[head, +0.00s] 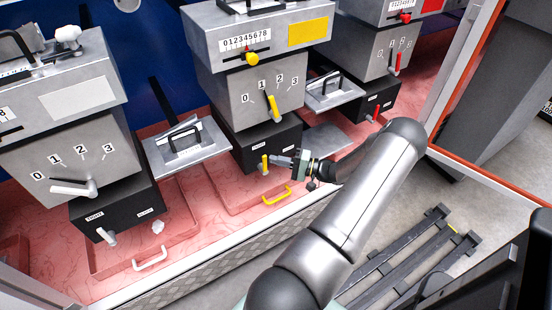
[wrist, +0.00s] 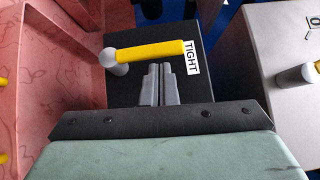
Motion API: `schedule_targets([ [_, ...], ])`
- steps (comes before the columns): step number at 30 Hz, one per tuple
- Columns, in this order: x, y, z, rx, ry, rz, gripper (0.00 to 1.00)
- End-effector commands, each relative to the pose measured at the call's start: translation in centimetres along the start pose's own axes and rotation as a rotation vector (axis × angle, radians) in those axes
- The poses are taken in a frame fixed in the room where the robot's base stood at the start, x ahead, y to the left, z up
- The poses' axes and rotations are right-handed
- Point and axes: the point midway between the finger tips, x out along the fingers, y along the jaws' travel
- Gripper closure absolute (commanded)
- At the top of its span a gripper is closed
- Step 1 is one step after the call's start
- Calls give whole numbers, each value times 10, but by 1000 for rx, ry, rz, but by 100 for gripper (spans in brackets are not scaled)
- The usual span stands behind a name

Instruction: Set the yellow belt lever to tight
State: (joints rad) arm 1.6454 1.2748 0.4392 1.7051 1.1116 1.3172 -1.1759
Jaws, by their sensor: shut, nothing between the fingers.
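The yellow belt lever (head: 265,165) stands on the front of the black box (head: 250,153) under the middle machine. In the wrist view the lever (wrist: 150,51) is a yellow bar with a grey ball at its left end. Its other end lies right beside the TIGHT label (wrist: 191,58). My gripper (head: 274,160) is just right of the lever in the head view. In the wrist view the fingertips (wrist: 160,68) are together and empty, just below the bar. I cannot tell whether they touch it.
A yellow dial pointer (head: 273,107) sits above on the same machine. A tray with a yellow handle (head: 277,195) lies below my gripper. The left machine has a white lever (head: 106,237); the right one has red controls (head: 397,63). Side shelves (head: 187,145) stick out between machines.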

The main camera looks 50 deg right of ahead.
Motion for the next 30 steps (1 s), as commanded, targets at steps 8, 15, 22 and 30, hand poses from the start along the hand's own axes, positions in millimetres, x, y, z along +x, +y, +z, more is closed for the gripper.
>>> schedule_targets([
  [8, 9, -2, 6, 6, -11, -3, 100],
  [15, 11, -2, 7, 6, -13, -3, 100],
  [22, 11, -2, 7, 6, -14, -4, 100],
  [30, 6, 0, 0, 3, -17, -2, 100],
])
